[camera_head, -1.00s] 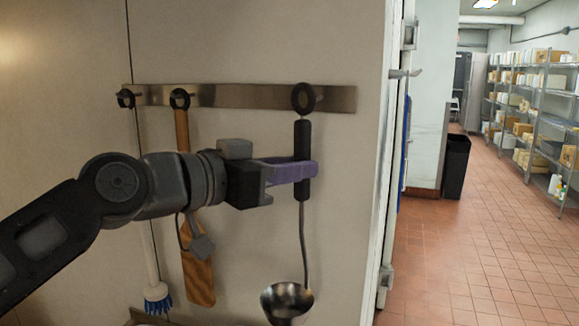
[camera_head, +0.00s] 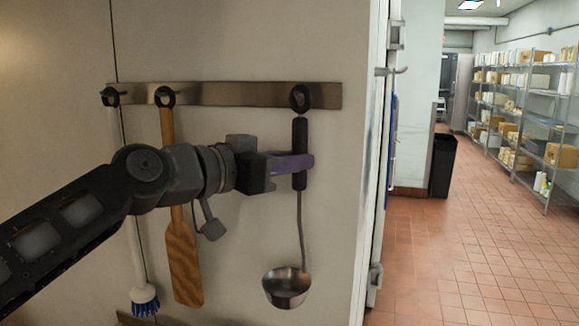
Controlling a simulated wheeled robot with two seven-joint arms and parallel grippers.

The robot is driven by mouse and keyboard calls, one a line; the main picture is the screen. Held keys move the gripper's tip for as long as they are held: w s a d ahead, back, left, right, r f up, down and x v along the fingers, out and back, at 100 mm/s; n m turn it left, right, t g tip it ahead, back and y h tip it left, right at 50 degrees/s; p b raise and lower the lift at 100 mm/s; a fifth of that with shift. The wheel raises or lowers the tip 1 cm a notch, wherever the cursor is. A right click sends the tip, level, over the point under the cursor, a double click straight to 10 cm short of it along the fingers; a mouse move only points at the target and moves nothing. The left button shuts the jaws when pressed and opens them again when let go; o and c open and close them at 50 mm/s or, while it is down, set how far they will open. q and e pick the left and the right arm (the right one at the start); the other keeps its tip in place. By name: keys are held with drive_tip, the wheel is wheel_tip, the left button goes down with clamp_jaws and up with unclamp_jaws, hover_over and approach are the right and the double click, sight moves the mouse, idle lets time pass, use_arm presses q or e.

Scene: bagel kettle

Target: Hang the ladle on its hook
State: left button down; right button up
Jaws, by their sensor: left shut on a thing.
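The ladle (camera_head: 299,215) is upright, with a black handle, a thin metal shaft and a steel bowl at the bottom. My left gripper (camera_head: 300,162), with purple fingers, is shut on the black handle. The ring at the top of the handle (camera_head: 300,97) is in front of the right end of the metal hook rail (camera_head: 230,94). The hook there is hidden, so I cannot tell whether the ring is around it. My right gripper is not in view.
A wooden paddle (camera_head: 184,265) and a blue-bristled brush (camera_head: 144,300) hang from the rail at left, behind my left arm. The wall ends at a door edge on the right. Beyond are a black bin (camera_head: 443,165), open tiled floor and shelves (camera_head: 520,110).

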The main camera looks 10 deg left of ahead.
use_arm(q)
drive_tip(key=shift+w+f, duration=0.1)
idle(0.7)
drive_tip(key=c, duration=1.2)
unclamp_jaws()
drive_tip(key=b+v, duration=0.2)
drive_tip(key=v, duration=0.5)
drive_tip(key=shift+s+a, duration=0.2)
drive_tip(key=shift+s, duration=0.15)
